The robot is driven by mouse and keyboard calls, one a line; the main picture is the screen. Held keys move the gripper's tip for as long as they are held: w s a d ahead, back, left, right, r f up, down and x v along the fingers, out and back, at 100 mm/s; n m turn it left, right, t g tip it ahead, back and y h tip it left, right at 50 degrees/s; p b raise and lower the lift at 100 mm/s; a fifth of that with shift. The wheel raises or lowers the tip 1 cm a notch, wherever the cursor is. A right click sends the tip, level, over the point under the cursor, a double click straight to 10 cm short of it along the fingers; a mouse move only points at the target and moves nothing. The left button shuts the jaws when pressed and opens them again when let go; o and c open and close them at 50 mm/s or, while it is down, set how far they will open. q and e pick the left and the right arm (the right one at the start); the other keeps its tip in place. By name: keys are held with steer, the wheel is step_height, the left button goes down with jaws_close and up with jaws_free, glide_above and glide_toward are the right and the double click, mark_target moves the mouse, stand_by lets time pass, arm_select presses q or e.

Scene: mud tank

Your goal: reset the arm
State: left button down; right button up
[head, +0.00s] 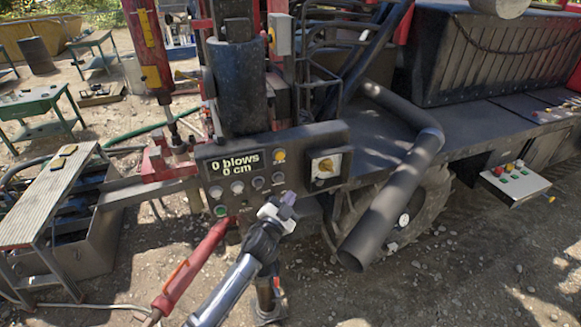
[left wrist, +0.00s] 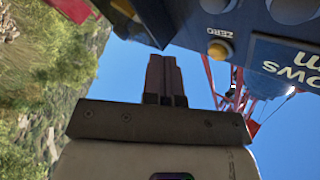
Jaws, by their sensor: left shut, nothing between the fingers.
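My left arm comes up from the bottom of the head view, and its gripper (head: 287,204) is in front of the lower right part of the dark control panel (head: 232,190). The fingers are shut with nothing between them, as the left wrist view also shows (left wrist: 166,72). The panel's display (head: 235,164) reads "0 blows 0 cm". Below it are several round buttons, one of them green (head: 220,210). A yellow button (head: 279,156) is right of the display. My right gripper is not in view.
A thick dark pipe (head: 392,200) hangs right of the panel, before a large tyre (head: 432,205). A red bar (head: 192,268) slants below the panel. A wooden-topped bench (head: 45,200) stands left. A white button box (head: 514,182) is at the right. Gravel ground is open at lower right.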

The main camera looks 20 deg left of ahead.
arm_select(q)
steer(key=a+f+n+g+y, duration=0.2)
steer(key=a+f+y, duration=0.1)
steer(key=y, duration=0.1)
steer(key=s+r+n+g, duration=0.45)
steer(key=s+r, duration=0.25)
steer(key=s, duration=0.4)
steer(key=s+f+g+p, duration=0.2)
steer(key=s+f, duration=0.3)
steer(key=s, duration=0.8)
steer(key=s+d+f+g+h+p, duration=0.1)
steer(key=s+f+g, duration=0.3)
steer(key=s, duration=0.9)
steer(key=s+f+g+h+p, duration=0.1)
steer(key=s+f+g+p, duration=0.2)
steer(key=s+f, duration=0.5)
steer(key=s, duration=0.5)
steer(key=shift+s+d, duration=0.3)
steer(key=shift+d, duration=0.1)
steer(key=shift+f, duration=0.1)
steer(key=c, duration=1.8)
jaws_free()
steer(key=shift+c, duration=0.2)
